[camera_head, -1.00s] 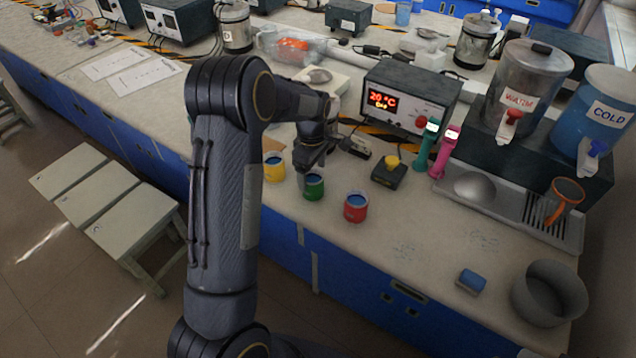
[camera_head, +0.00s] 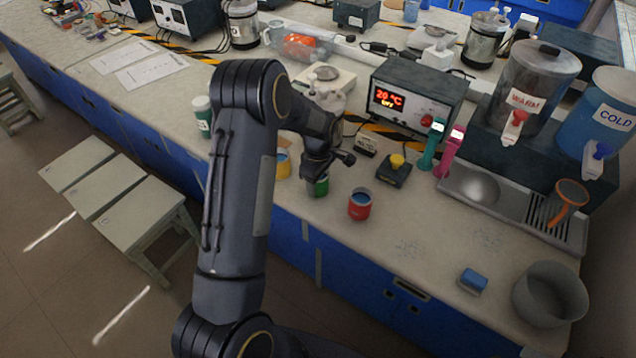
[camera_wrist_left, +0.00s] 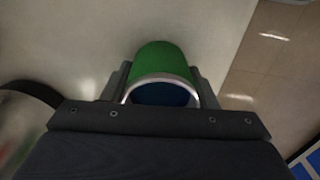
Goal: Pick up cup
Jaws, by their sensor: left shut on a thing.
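A green cup (camera_head: 318,187) stands on the counter, partly hidden under my left gripper (camera_head: 322,176). In the left wrist view the green cup (camera_wrist_left: 163,66) sits between the fingers of my left gripper (camera_wrist_left: 160,88), which is shut on it. Its rim and dark blue inside face the camera. A yellow cup (camera_head: 283,165) is just left of it, partly behind my arm. A red cup (camera_head: 360,205) with blue inside is to its right. My right gripper is not in view.
A dark box with a yellow button (camera_head: 394,171) and a heater box reading 20 °C (camera_head: 415,97) stand behind the cups. A green-and-white container (camera_head: 202,115) stands left of my arm. The counter right of the red cup is clear up to a blue sponge (camera_head: 473,280) and grey bowl (camera_head: 549,293).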

